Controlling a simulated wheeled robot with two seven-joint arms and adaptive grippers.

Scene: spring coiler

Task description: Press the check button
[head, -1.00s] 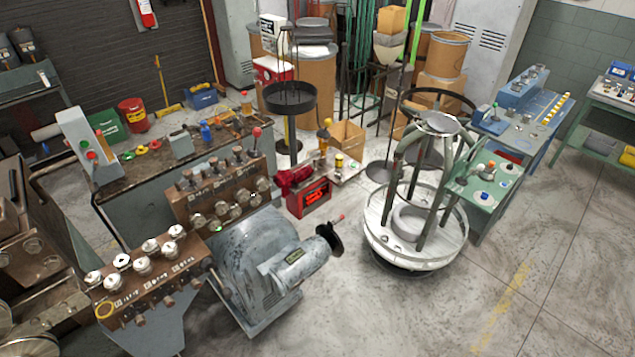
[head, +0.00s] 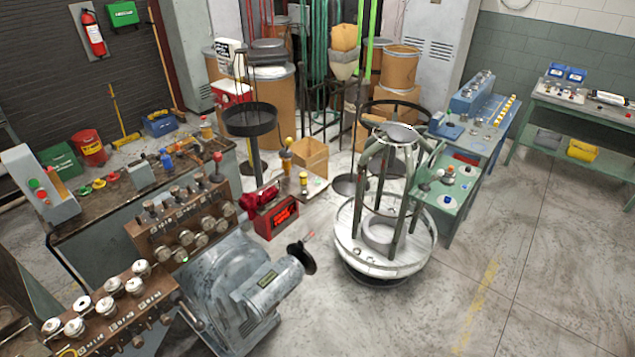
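No button in the head view has a readable "check" label, so I cannot tell which one is the check button. Neither of my grippers is in view.
The white round stand (head: 385,250) stands mid-floor. The grey motor machine (head: 235,290) with brown knob panels fills the lower left. A blue bench (head: 485,125) and a far right bench (head: 590,105) stand beyond. The floor at lower right is clear.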

